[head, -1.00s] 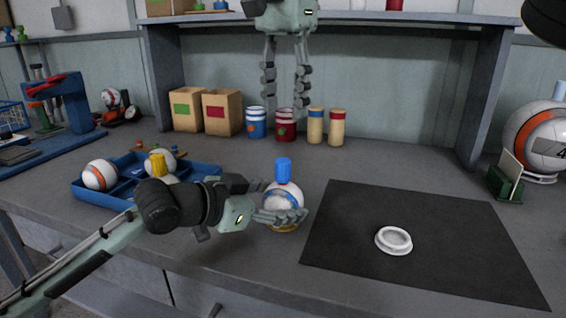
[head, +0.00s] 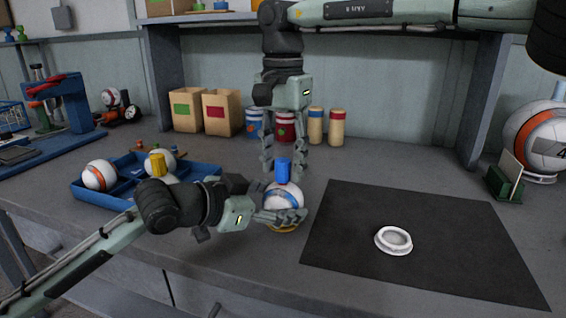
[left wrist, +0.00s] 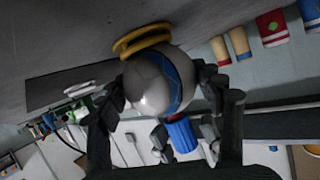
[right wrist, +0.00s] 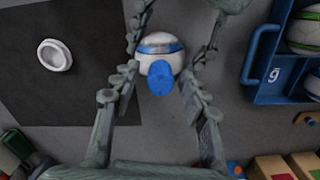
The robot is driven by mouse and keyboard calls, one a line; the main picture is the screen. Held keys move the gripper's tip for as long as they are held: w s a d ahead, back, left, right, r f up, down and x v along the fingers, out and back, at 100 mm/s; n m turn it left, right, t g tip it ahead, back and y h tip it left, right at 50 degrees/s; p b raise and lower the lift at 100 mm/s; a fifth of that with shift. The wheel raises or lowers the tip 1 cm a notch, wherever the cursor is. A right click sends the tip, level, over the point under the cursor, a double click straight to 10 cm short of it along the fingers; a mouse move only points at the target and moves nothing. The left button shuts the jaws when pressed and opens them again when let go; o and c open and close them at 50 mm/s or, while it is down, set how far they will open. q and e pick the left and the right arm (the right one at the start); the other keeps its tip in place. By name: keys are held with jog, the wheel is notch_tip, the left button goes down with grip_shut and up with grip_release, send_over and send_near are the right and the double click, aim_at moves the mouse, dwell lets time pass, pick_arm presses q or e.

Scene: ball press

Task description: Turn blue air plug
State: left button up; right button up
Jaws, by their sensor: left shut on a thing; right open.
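A white ball with a blue band (head: 282,200) sits on a yellow ring (head: 283,229) left of the black mat. The blue air plug (head: 283,170) stands upright on top of the ball. My left gripper (head: 280,216) is shut around the ball from the left; the left wrist view shows its fingers on both sides of the ball (left wrist: 158,84).
A white ring (head: 393,240) lies on the black mat (head: 345,262). Boxes (head: 222,112) and canisters (head: 316,126) stand behind.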

jog(key=shift+f, duration=0.2)
grip_shut()
